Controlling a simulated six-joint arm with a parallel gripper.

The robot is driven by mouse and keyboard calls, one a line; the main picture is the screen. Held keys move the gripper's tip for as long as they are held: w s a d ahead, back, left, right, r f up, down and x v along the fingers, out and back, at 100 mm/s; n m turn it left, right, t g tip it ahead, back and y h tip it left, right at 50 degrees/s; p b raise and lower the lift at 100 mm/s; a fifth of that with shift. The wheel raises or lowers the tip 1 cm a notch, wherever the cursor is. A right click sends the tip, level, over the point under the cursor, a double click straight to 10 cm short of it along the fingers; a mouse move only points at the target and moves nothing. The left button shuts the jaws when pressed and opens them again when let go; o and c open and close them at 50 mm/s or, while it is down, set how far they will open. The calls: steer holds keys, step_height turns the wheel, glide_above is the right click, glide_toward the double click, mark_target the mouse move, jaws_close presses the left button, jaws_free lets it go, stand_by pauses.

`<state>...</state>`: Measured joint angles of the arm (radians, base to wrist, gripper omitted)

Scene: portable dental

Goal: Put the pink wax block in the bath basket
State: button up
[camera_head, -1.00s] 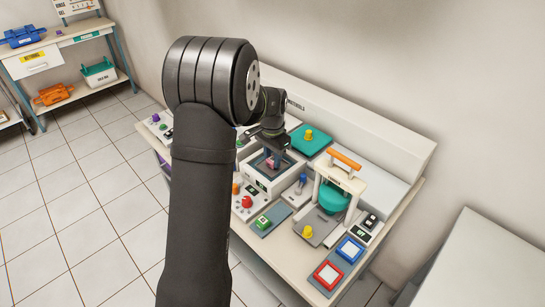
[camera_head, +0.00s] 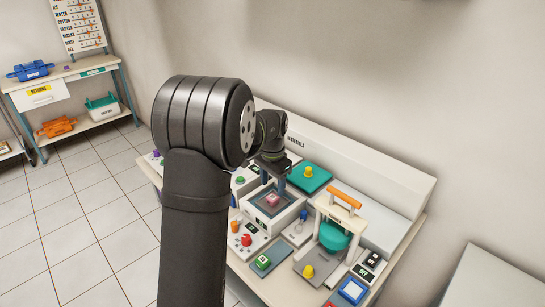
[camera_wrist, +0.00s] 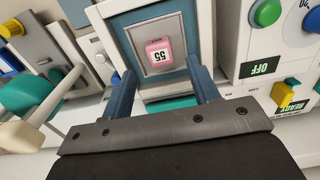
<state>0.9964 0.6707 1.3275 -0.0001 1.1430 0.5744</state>
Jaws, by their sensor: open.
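The pink wax block (camera_head: 272,199), marked "55", lies inside the white bath box (camera_head: 262,224). In the wrist view the block (camera_wrist: 159,51) rests on the grey square floor of the basket (camera_wrist: 140,34), within a blue-grey rim. My gripper (camera_head: 273,184) is above the bath, pointing down. In the wrist view its two blue fingers (camera_wrist: 161,66) are apart with nothing between them, and the block lies beyond their tips, apart from them.
A press-like stand with an orange handle (camera_head: 345,197) is right of the bath. A teal plate with a yellow knob (camera_head: 309,172) lies behind. Red (camera_head: 246,240) and green (camera_head: 262,260) buttons are in front. A raised back panel (camera_head: 365,165) borders the bench.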

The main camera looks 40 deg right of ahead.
mark_target(273, 197)
step_height(273, 197, up, 12)
steer(key=shift+r, duration=0.2)
steer(key=shift+f, duration=0.15)
step_height(273, 197, down, 17)
steer(key=shift+f, duration=0.15)
stand_by(0.7)
steer(key=shift+r, duration=0.3)
